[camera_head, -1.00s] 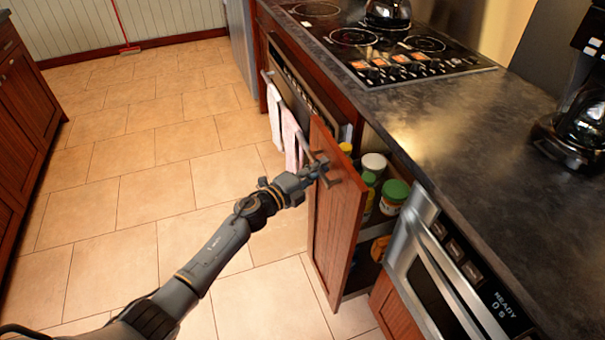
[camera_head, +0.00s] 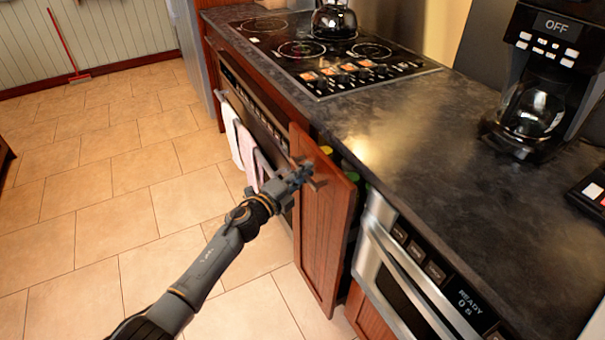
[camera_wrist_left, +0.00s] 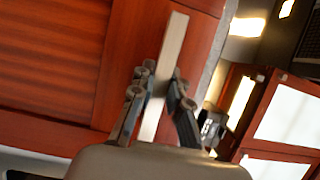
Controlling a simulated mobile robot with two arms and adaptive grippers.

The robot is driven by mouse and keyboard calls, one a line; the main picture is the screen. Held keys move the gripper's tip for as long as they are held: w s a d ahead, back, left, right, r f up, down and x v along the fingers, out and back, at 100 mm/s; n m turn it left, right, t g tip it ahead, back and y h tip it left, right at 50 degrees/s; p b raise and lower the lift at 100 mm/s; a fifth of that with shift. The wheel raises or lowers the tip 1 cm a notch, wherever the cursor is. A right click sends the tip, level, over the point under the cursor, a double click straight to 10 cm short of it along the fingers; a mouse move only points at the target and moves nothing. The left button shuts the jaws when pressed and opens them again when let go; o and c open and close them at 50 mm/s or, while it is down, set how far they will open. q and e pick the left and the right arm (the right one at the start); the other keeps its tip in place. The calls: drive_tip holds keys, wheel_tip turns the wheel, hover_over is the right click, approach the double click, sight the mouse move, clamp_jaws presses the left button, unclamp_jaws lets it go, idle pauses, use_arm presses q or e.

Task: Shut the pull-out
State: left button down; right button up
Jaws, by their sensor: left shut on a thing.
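The pull-out (camera_head: 322,228) has a tall reddish wooden front and stands partly open between the oven and the microwave drawer. Only a narrow gap shows behind its front, with bits of yellow and green container lids (camera_head: 353,179) in it. My left gripper (camera_head: 308,176) is at the upper part of the front, at its handle. In the left wrist view, its two fingers (camera_wrist_left: 158,98) stand on either side of the pale bar handle (camera_wrist_left: 163,75) and are shut on it. My right gripper is not in view.
The microwave drawer (camera_head: 392,277) is just right of the pull-out. Towels (camera_head: 243,150) hang on the oven handle at left. The dark countertop (camera_head: 420,150) holds a coffee maker (camera_head: 535,90).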

use_arm(q)
drive_tip(key=c, duration=1.3)
unclamp_jaws()
drive_tip(key=v, duration=1.2)
